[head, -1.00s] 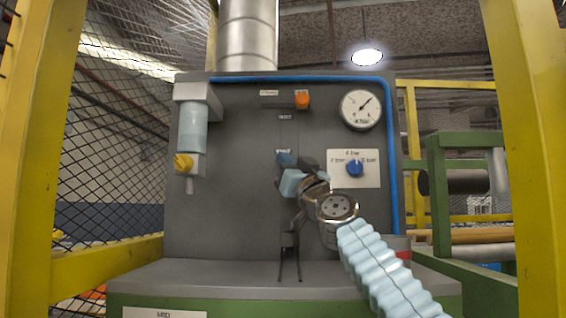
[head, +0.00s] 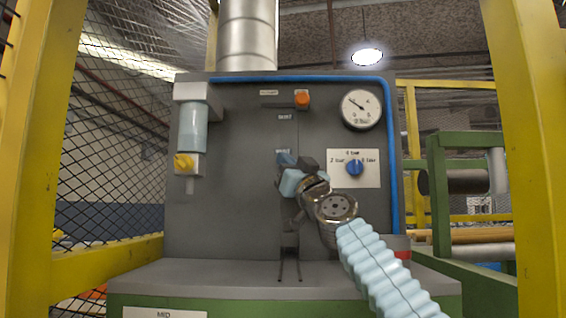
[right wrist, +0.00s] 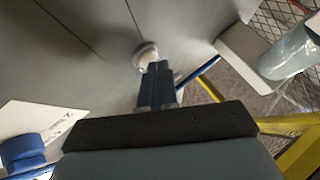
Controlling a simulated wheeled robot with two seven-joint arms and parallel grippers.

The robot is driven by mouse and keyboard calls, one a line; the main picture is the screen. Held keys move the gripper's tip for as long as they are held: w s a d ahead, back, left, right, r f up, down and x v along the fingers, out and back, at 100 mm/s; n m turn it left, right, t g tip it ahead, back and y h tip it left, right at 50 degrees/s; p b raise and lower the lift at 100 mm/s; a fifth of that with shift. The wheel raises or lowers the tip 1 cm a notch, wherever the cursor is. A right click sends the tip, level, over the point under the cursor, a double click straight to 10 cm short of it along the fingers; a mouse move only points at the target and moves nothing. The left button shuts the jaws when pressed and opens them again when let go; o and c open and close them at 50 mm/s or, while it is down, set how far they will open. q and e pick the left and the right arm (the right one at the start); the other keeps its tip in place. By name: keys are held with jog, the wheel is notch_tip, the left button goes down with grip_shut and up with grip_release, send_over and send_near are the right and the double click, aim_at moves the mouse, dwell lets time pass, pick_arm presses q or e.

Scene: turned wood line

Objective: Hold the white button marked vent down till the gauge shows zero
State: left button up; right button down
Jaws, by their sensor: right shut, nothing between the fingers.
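The white vent button (right wrist: 147,54) shows in the right wrist view, just beyond the tips of my right gripper (right wrist: 156,68). The blue fingers are shut with nothing between them. The tips overlap the button's near edge and seem to touch it; how deep it is pressed I cannot tell. In the head view my right gripper (head: 285,158) is against the grey panel and hides the button. The round white gauge (head: 361,109) is at the panel's upper right. Its needle points to the upper left; the small figures are hard to read. My left gripper is not in view.
A blue selector knob (head: 354,168) on a white plate is just right of my gripper. An orange button (head: 302,99) sits above. A filter bowl with a yellow knob (head: 183,162) is at the left. Yellow posts (head: 28,160) stand on both sides.

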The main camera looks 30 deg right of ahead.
dwell(0.8)
jog(key=shift+s+a, duration=0.4)
jog(key=shift+s, duration=0.3)
jog(key=shift+s+a, duration=0.45)
jog(key=shift+s, duration=0.25)
jog(key=shift+s+a, duration=0.4)
jog(key=shift+s, duration=0.3)
jog(key=shift+s+a, duration=0.45)
jog(key=shift+s, duration=0.25)
